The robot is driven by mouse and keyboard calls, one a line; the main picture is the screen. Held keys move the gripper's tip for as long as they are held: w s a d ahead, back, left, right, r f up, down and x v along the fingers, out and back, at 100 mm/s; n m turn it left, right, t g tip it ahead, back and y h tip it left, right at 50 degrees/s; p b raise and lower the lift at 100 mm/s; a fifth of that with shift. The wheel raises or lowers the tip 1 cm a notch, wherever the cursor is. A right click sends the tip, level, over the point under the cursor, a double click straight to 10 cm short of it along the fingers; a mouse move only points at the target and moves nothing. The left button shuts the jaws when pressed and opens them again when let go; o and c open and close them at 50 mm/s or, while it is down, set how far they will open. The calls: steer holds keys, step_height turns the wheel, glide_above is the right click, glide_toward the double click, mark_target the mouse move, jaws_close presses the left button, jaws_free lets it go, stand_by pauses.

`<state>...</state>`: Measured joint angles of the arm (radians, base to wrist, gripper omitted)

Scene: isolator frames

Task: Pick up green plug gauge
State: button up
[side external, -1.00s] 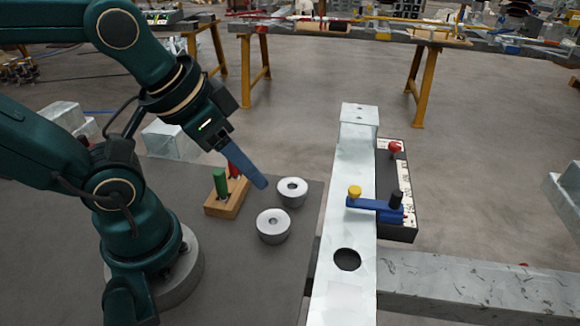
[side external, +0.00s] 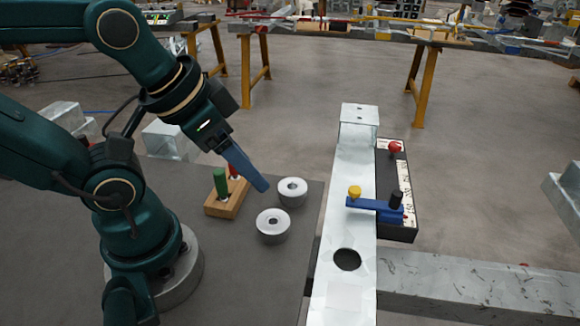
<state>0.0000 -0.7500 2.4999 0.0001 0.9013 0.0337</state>
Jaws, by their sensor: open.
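The green plug gauge (side external: 221,183) stands upright in a wooden block (side external: 226,207) on the dark table, left of the two metal rings. A red plug gauge (side external: 234,170) stands behind it in the same block, partly hidden by my gripper. My gripper (side external: 264,186) has blue fingers pointing down and right. It is open and empty, above and to the right of the wooden block, near the rings. One finger hides the other from this side, so the gap does not show.
Two silver rings, a rear one (side external: 291,191) and a front one (side external: 273,225), sit beside the block. A pale metal beam (side external: 340,230) with a round hole stands to the right. A blue lever (side external: 372,204) with a yellow knob crosses it beside a black panel (side external: 398,230).

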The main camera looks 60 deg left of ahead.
steer(key=m, duration=0.1)
steer(key=g, duration=0.5)
glide_toward(218, 172)
steer(key=shift+n, duration=0.4)
steer(key=f, duration=0.3)
steer(key=w+f, duration=0.1)
steer(key=f, duration=0.1)
steer(key=shift+w+d+f, duration=0.1)
steer(key=shift+d+f, duration=0.2)
steer(key=shift+f, duration=0.05)
steer(key=shift+a+f+g, duration=0.15)
steer(key=shift+a+g, duration=0.1)
steer(key=shift+g, duration=0.05)
steer(key=shift+s+a+f+n, duration=0.15)
steer(key=shift+s+f+n, duration=0.15)
steer(key=shift+f, duration=2.3)
jaws_close()
